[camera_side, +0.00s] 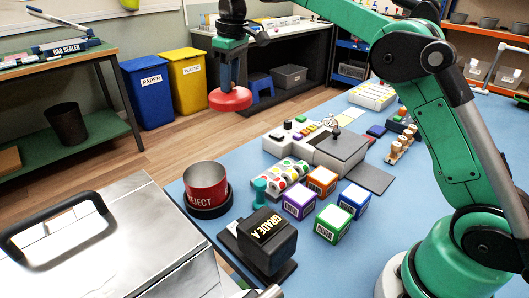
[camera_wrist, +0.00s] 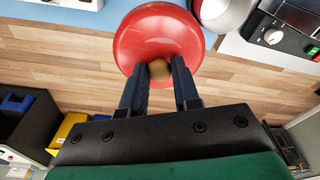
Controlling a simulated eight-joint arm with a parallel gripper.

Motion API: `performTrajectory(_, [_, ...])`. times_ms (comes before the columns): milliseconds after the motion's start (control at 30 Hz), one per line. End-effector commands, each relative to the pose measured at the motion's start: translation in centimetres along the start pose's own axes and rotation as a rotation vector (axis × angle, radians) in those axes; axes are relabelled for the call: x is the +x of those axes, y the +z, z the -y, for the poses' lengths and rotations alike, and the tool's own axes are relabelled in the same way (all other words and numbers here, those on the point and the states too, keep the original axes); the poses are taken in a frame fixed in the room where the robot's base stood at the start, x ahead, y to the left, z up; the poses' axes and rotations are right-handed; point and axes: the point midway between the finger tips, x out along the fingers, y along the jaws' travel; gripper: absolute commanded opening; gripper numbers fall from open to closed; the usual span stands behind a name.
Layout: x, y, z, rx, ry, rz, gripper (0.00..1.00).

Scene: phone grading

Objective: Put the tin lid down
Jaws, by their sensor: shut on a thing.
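My gripper (camera_side: 231,84) is shut on the tin lid (camera_side: 230,99), a round red lid held in the air above the far left edge of the blue table. In the wrist view the red lid (camera_wrist: 130,45) fills the space past the fingertips, and my gripper (camera_wrist: 160,72) pinches its round brown knob (camera_wrist: 160,70). The red tin (camera_side: 206,184), marked REJECT, stands in a black base at the table's left edge, nearer the side camera than the lid. The tin looks open at the top. The lid is well apart from the tin.
A black GRADE A box (camera_side: 267,240) stands right of the tin. Several coloured cubes (camera_side: 322,181), a teal stamp-like piece (camera_side: 259,192) and a grey grading machine (camera_side: 318,150) crowd the middle. The blue table (camera_side: 385,205) has free room right of the cubes.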

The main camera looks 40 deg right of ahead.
Motion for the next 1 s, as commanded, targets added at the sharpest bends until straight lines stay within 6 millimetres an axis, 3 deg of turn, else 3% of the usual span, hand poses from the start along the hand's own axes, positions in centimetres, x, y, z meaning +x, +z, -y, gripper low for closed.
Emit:
performTrajectory(167, [2.4,0.4,-0.3,-0.002,0.0,0.0,0.0])
performTrajectory(600, [13.2,1.7,-0.3,-0.001,-0.001,0.0,0.0])
performTrajectory(1000, [18.2,2.3,-0.3,-0.001,-0.001,0.0,0.0])
